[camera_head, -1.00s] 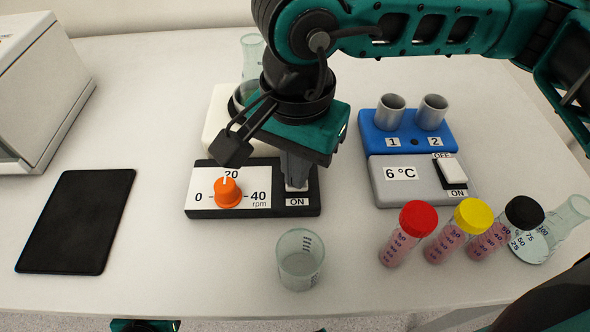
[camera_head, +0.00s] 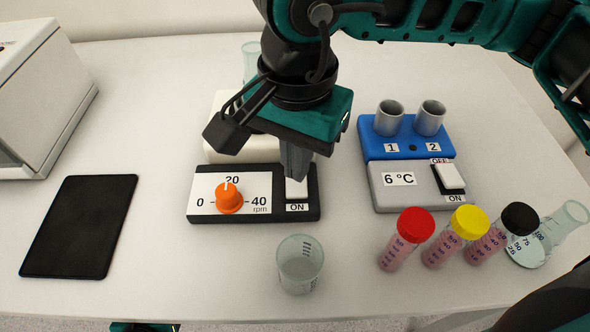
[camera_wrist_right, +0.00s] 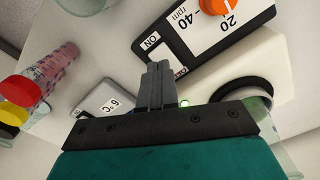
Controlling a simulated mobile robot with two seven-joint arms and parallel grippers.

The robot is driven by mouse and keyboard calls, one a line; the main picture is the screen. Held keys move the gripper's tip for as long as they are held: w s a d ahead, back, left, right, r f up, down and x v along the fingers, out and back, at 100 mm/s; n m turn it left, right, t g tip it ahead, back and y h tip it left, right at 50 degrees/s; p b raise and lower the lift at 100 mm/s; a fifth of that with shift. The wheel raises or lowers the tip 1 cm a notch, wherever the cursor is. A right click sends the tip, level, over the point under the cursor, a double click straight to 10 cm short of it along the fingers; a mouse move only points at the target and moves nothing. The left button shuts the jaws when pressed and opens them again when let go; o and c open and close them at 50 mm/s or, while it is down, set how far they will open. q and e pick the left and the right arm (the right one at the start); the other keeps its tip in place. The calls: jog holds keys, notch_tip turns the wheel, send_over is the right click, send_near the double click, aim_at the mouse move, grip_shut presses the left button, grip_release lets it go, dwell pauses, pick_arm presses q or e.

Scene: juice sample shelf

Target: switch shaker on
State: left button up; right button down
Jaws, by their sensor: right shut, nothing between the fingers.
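The shaker's control panel (camera_head: 243,192) has an orange knob (camera_head: 229,197) on a 0-20-40 rpm dial, with its mark near 20. To the right of the dial is a white rocker switch (camera_head: 296,188) with an ON label on its near side. My right gripper (camera_head: 295,172) is shut and empty, just over the far part of the switch and partly hiding it. A small green light (camera_wrist_right: 185,103) glows beside the fingers.
A blue block with two metal cups (camera_head: 408,146) and a grey 6 °C unit (camera_head: 402,193) stand to the right. Several capped tubes and a flask stand in front of it. A glass beaker (camera_head: 299,266) stands before the shaker. A black pad (camera_head: 80,226) lies left.

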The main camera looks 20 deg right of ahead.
aim_at(297, 190)
jog(key=shift+r+p, duration=0.65)
jog(key=shift+r, duration=1.15)
